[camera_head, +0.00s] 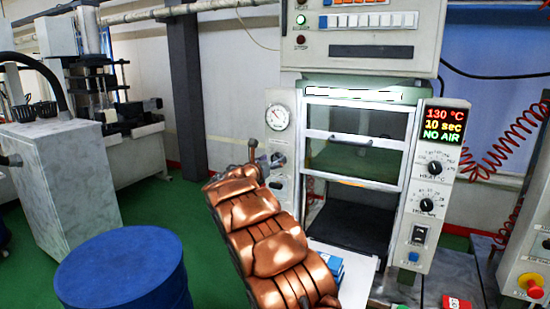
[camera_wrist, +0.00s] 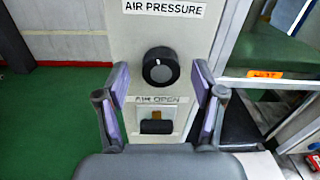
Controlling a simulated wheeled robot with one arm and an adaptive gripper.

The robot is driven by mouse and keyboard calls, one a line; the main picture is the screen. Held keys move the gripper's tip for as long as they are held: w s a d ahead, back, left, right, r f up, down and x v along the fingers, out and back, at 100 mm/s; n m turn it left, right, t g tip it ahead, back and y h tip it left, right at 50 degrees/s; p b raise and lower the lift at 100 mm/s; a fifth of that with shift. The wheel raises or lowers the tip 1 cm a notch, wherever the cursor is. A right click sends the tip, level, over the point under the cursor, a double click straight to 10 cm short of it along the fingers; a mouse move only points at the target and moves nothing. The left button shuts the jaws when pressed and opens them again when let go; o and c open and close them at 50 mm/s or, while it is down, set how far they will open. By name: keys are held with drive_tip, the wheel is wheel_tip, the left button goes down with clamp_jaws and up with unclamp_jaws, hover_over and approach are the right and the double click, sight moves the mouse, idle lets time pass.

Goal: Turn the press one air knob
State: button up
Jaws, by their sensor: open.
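The air knob (camera_wrist: 160,66) is black and round, on a pale panel under an "AIR PRESSURE" label in the wrist view. My gripper (camera_wrist: 160,70) is open, with one finger on each side of the knob in the picture. Both fingers look clear of it, but I cannot tell the exact depth. Below the knob are an "AIR OPEN" label and a black switch (camera_wrist: 156,127). In the head view, the press (camera_head: 395,185) shows "130 °C, 10 sec, NO AIR" on its display (camera_head: 443,125). My gripper (camera_head: 265,157) is at its left panel, under the gauge (camera_head: 278,117), largely hiding the knob there.
A blue drum (camera_head: 122,265) stands at lower left. A pale cabinet (camera_head: 65,185) and another machine are behind it. Right of the knob panel is the press's open bay (camera_head: 355,222). A control box with a red button (camera_head: 535,289) is at far right.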

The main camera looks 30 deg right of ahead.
drive_tip(key=shift+w+d+f, duration=0.1)
drive_tip(key=shift+w+d, duration=0.25)
drive_tip(key=shift+d, duration=0.3)
drive_tip(key=shift+c, duration=0.4)
drive_tip(key=c, duration=1.1)
drive_tip(key=shift+o, duration=0.2)
drive_tip(key=shift+m, duration=0.3)
